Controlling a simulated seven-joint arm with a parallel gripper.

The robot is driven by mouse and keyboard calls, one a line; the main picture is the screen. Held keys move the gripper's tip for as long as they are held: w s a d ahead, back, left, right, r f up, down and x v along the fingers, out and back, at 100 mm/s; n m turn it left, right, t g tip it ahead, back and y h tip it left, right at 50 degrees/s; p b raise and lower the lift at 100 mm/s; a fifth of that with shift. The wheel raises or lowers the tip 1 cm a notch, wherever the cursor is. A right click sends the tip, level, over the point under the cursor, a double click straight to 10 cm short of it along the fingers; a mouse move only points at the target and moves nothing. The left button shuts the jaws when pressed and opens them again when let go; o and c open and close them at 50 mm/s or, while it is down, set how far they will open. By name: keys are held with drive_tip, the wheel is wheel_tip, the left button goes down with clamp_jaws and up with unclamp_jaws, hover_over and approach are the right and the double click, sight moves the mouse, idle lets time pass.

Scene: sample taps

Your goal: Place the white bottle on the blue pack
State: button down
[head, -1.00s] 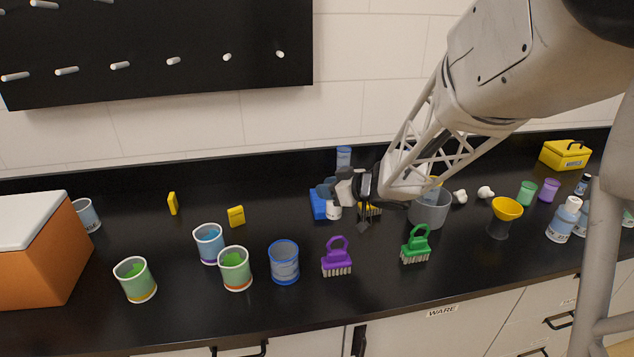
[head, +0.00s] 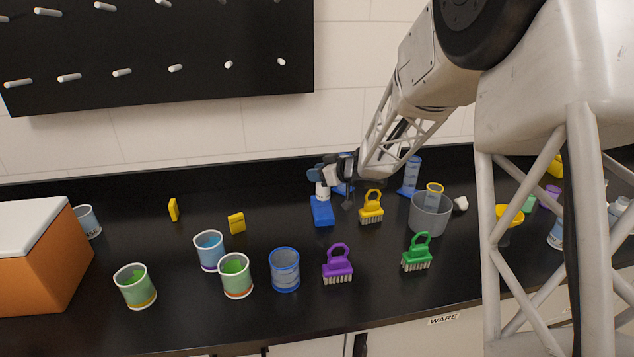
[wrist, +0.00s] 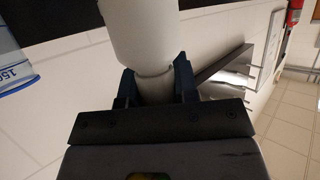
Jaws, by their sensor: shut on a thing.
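The white bottle (head: 322,190) is small and roughly upright in the head view, with its upper part at my gripper (head: 320,174). My gripper is shut on it. The wrist view shows the white bottle (wrist: 140,35) between the two dark fingers of my gripper (wrist: 156,82). The blue pack (head: 322,214) lies on the black counter directly under the bottle in the head view. The bottle's lower end overlaps the pack's back part in the picture; I cannot tell whether they touch.
A yellow brush (head: 371,208) stands just right of the pack, with a grey pot (head: 428,215) beyond it. A purple brush (head: 338,265) and a blue-rimmed cup (head: 285,270) stand in front. A blue-based cylinder (head: 411,175) stands behind right.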

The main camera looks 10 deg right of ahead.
drive_tip(key=shift+w, duration=0.15)
drive_tip(key=shift+w+f, duration=0.2)
drive_tip(key=shift+f, duration=0.7)
drive_tip(key=shift+w+f, duration=0.2)
drive_tip(key=shift+f, duration=0.7)
drive_tip(key=shift+f, duration=0.15)
drive_tip(key=c, duration=0.9)
unclamp_jaws()
drive_tip(key=shift+o, duration=0.2)
drive_tip(key=shift+s+r, duration=0.1)
drive_tip(key=shift+r, duration=0.1)
drive_tip(key=v, duration=1.2)
